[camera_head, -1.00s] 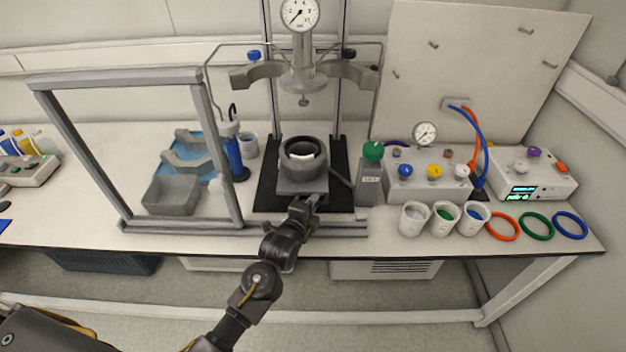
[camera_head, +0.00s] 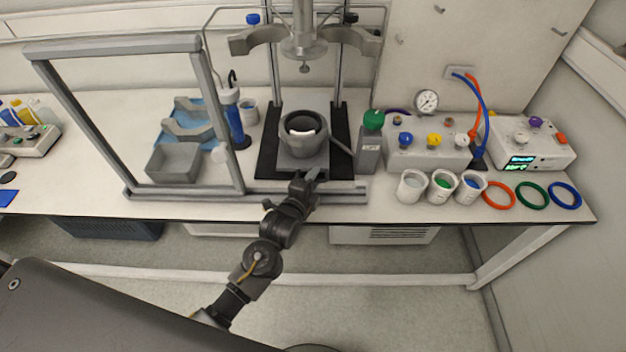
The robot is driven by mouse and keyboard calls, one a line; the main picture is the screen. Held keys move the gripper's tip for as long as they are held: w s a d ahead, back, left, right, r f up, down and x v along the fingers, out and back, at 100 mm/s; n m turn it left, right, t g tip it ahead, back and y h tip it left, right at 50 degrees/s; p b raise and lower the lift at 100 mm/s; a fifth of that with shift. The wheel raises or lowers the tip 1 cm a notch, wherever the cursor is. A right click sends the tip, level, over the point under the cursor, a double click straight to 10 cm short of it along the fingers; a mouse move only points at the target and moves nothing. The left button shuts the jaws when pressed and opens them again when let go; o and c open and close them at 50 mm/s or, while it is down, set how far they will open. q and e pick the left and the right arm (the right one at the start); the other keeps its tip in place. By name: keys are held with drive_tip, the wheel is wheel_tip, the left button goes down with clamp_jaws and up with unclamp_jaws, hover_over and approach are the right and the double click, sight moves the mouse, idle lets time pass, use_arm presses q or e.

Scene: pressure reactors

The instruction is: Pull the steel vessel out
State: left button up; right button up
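The steel vessel (camera_head: 303,124) appears as a grey, round, open-topped cup with a dark inside and a bright patch within. It sits upright in the grey heater block (camera_head: 303,160) on the black base of the reactor stand. My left gripper (camera_head: 305,177) is at the front of the heater block, below the vessel's rim in the picture. Its fingers are small and dark, and I cannot tell whether they are apart or whether they touch the block. I see nothing clearly held in it. My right gripper is not in view.
The reactor head (camera_head: 303,48) hangs above the vessel between grey clamp halves. A grey frame (camera_head: 127,192) stands to the left. White cups (camera_head: 411,187) and coloured rings (camera_head: 500,195) lie farther right.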

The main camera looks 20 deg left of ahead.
use_arm(q)
drive_tip(key=b+v, duration=0.1)
drive_tip(key=v, duration=0.9)
drive_tip(key=shift+s, duration=0.4)
drive_tip(key=shift+r, duration=0.1)
